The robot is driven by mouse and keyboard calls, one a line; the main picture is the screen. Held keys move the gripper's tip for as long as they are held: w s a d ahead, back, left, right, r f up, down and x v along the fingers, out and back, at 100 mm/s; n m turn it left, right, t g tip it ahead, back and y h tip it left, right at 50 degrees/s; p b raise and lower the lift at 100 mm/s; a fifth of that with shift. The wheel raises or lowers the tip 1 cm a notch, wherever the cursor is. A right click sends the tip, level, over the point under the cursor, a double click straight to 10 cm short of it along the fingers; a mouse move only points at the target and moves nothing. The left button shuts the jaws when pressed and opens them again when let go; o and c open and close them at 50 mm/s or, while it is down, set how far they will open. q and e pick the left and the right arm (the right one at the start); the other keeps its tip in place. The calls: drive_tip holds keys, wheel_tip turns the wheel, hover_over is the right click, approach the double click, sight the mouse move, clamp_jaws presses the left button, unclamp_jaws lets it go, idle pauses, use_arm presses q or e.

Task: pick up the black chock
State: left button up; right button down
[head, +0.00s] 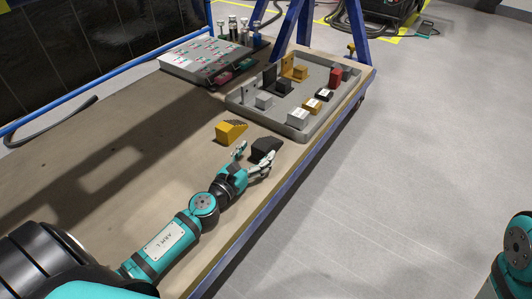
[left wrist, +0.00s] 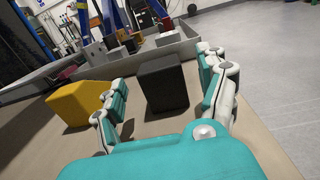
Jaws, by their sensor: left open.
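The black chock (head: 265,147) sits on the wooden table top near its right edge, just ahead of my left gripper. In the left wrist view the black chock (left wrist: 163,84) stands upright between the two open fingers, a little beyond their tips. My left gripper (head: 256,157) is open and empty, low over the table; its fingers also show in the left wrist view (left wrist: 163,108). I cannot tell whether a finger touches the chock. My right gripper is not in view; only part of my right arm shows at the lower right.
A yellow chock (head: 231,132) lies just left of the black one, close to the left finger. A grey tray (head: 243,113) with several blocks stands behind. A grey panel box (head: 190,66) is farther back. The table's blue edge is close on the right.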

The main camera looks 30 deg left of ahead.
sight(266, 141)
use_arm(q)
drive_tip(key=w, duration=0.6)
drive_tip(key=shift+w+d, duration=0.1)
drive_tip(key=shift+d, duration=0.2)
drive_tip(key=c, duration=1.4)
drive_tip(key=shift+c, duration=0.5)
drive_tip(key=shift+r, duration=0.15)
